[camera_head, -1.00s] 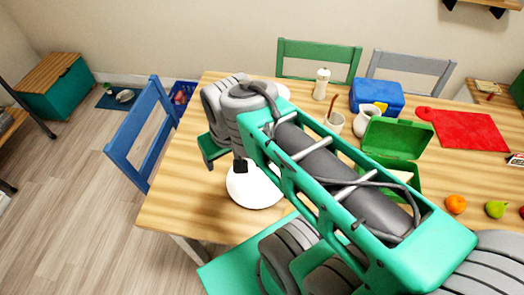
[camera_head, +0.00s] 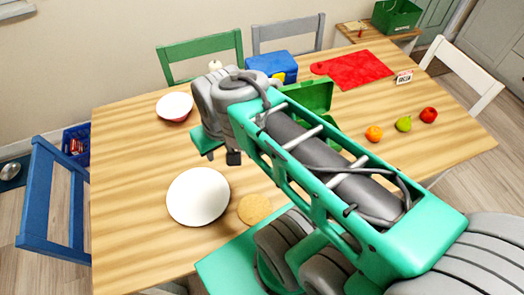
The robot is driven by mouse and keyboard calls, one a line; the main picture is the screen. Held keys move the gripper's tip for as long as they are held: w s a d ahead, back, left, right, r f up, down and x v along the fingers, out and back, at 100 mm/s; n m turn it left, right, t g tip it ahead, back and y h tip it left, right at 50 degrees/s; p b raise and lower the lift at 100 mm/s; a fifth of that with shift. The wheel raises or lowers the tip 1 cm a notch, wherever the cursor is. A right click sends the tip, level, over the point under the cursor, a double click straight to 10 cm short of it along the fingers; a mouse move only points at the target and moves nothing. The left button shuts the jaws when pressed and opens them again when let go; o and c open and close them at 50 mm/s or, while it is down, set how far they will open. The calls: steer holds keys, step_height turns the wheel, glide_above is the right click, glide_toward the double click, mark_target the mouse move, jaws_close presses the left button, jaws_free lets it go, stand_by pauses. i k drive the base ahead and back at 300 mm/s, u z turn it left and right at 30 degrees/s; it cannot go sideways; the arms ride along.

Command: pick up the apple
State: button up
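A red apple (camera_head: 429,115) sits on the wooden table at the right, just right of a green pear (camera_head: 404,124) and an orange (camera_head: 374,134). My arm reaches across the table from the lower right. My gripper (camera_head: 233,157) hangs over the left-middle part of the table, above and right of a white plate, well to the left of the apple. Its fingers are small and mostly hidden, so I cannot tell whether they are open or shut.
The table (camera_head: 130,135) also holds a white plate (camera_head: 198,196), a red-white bowl (camera_head: 174,107), a round cork mat (camera_head: 255,209), an open green box (camera_head: 310,95), a blue box (camera_head: 272,66) and a red cloth (camera_head: 352,69). Chairs surround it. Table around the apple is clear.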

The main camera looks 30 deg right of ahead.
mark_target(428, 115)
steer(key=u, duration=0.35)
steer(key=k, duration=0.15)
steer(key=z, duration=0.85)
steer(key=i, duration=0.35)
steer(key=z, duration=2.05)
